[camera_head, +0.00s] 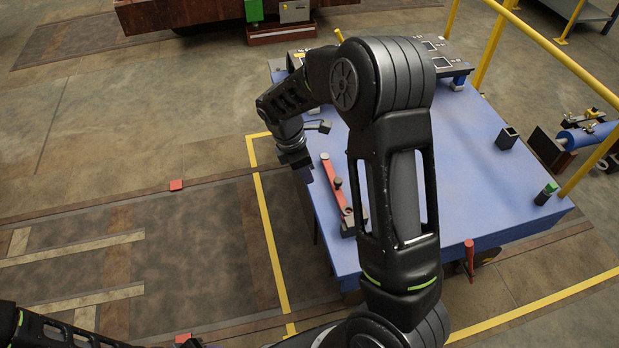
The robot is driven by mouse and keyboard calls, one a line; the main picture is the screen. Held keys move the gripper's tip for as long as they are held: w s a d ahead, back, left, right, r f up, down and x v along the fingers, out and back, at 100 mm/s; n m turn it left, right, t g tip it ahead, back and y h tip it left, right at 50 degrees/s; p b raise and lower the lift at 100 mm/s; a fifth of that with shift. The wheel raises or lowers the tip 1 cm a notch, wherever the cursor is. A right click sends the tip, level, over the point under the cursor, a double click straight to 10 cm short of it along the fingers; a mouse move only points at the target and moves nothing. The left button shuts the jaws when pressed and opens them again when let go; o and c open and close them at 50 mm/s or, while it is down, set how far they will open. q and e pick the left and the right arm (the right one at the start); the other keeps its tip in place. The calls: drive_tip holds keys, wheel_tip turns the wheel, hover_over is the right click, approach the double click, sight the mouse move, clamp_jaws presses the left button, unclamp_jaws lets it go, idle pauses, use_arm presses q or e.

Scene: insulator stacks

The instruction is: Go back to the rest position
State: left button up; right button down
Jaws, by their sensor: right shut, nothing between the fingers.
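My right arm rises from the bottom middle, bends over the blue table (465,150) and reaches down to its left edge. My right gripper (304,174) hangs at the table's left edge with its fingers together and nothing seen between them. It is to the left of a red lever-like bar (336,184) on the table. Whether the gripper touches the table edge is hard to tell. Part of my left arm shows in the bottom left corner; its gripper is out of the frame. My right arm hides the middle of the table.
A yellow railing (560,55) runs along the right. A blue cylinder (588,136) lies beyond it. The floor (120,120) on the left is mostly clear.

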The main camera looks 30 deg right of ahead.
idle(0.5)
drive_tip(key=a+f+m+t+y+p, duration=0.2)
drive_tip(key=a+f+m, duration=0.25)
drive_tip(key=a, duration=0.35)
drive_tip(key=a+f+m+t+y+p, duration=0.25)
drive_tip(key=a+m, duration=0.25)
drive_tip(key=a, duration=0.4)
drive_tip(key=s+a+m+g+y+p, duration=0.1)
drive_tip(key=s+a+m+p, duration=0.2)
drive_tip(key=s, duration=0.7)
drive_tip(key=s+a+m+g+y+p, duration=0.1)
drive_tip(key=s+a+m+g+p, duration=0.1)
drive_tip(key=s+a, duration=0.5)
drive_tip(key=s+m+p, duration=0.1)
drive_tip(key=s+p, duration=0.1)
drive_tip(key=s, duration=0.1)
drive_tip(key=shift+s+f+m, duration=0.25)
drive_tip(key=shift+f+m, duration=0.1)
